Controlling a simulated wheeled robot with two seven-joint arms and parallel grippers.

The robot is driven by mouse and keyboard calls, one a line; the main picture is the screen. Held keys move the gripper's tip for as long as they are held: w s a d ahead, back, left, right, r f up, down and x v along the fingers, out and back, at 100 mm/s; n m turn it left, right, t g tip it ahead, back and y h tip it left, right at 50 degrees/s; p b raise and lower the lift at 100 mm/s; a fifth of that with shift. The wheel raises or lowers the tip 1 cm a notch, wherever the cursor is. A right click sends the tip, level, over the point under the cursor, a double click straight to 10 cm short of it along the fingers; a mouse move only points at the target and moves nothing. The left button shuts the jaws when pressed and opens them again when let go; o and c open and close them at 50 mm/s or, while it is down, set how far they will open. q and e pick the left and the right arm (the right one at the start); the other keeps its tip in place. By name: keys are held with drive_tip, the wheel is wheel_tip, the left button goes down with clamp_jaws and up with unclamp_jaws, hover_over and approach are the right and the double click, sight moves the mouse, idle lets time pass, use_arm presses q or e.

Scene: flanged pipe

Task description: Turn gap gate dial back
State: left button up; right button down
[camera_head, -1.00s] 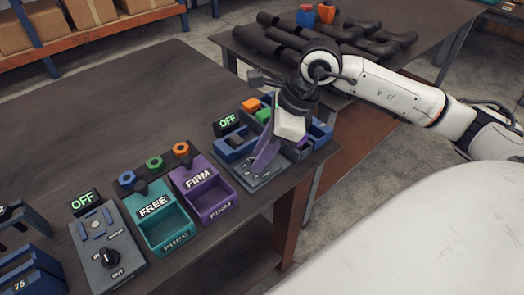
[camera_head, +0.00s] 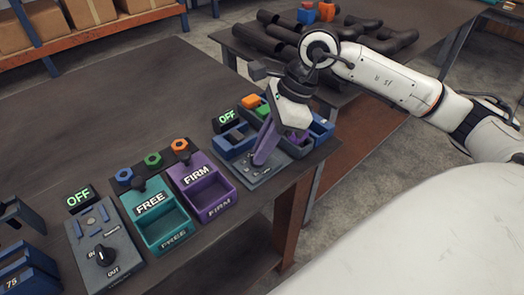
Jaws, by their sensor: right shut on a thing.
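My right gripper (camera_head: 268,145) reaches down over the grey panel (camera_head: 262,182) at the right end of the dark table. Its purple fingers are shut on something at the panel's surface. That thing is hidden by the fingers, so I cannot see whether it is the dial. Behind the panel a small black display (camera_head: 223,122) reads OFF in green. A second grey panel (camera_head: 115,260) at the left has a black dial (camera_head: 105,255) with IN and OUT marks. Its display (camera_head: 79,198) also reads OFF. My left gripper is not in view.
A teal tray (camera_head: 165,240) marked FREE and a purple tray (camera_head: 212,207) marked FIRM stand between the panels, with coloured nuts behind them. Blue fixtures (camera_head: 30,270) stand at far left. Dark pipes (camera_head: 265,42) lie on the back table. The table behind the trays is clear.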

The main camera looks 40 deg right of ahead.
drive_tip(key=n, duration=0.1)
drive_tip(key=n+g+b, duration=0.1)
drive_tip(key=n, duration=0.1)
drive_tip(key=shift+w+n+y, duration=0.2)
drive_tip(key=shift+n+y, duration=0.1)
drive_tip(key=shift+w+d+n+g+b, duration=0.1)
drive_tip(key=shift+n+g+b, duration=0.75)
drive_tip(key=shift+n, duration=0.95)
drive_tip(key=c, duration=1.8)
unclamp_jaws()
drive_tip(key=shift+c, duration=0.2)
drive_tip(key=shift+r, duration=0.1)
drive_tip(key=v, duration=1)
